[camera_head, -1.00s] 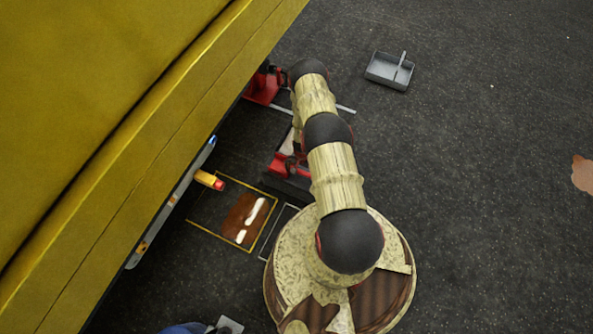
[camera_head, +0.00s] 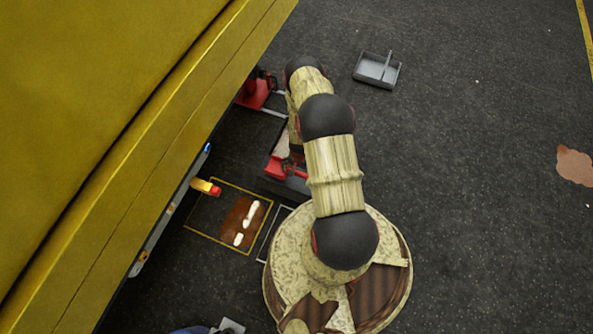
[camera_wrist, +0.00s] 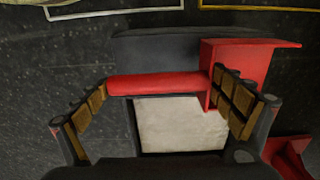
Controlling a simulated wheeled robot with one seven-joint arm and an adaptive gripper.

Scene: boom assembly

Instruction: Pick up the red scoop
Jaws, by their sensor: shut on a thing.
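In the wrist view a red scoop (camera_wrist: 155,84) lies crosswise between the two fingers of my gripper (camera_wrist: 160,92). Its red bar spans from the left finger to the right one, and a red block-shaped part (camera_wrist: 240,62) stands behind the right finger. My gripper is shut on the scoop. A red piece that appears to be the scoop (camera_head: 284,169) shows beside my arm in the head view, where the arm hides most of the gripper. I cannot tell whether the scoop is clear of the surface below.
Another red object (camera_head: 256,92) stands beyond, by the large yellow body (camera_head: 110,110) at left. A grey tray (camera_head: 366,78) lies on the floor above right. A yellow floor frame (camera_head: 228,185) holds a brown patch with white pieces. The floor at right is mostly free.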

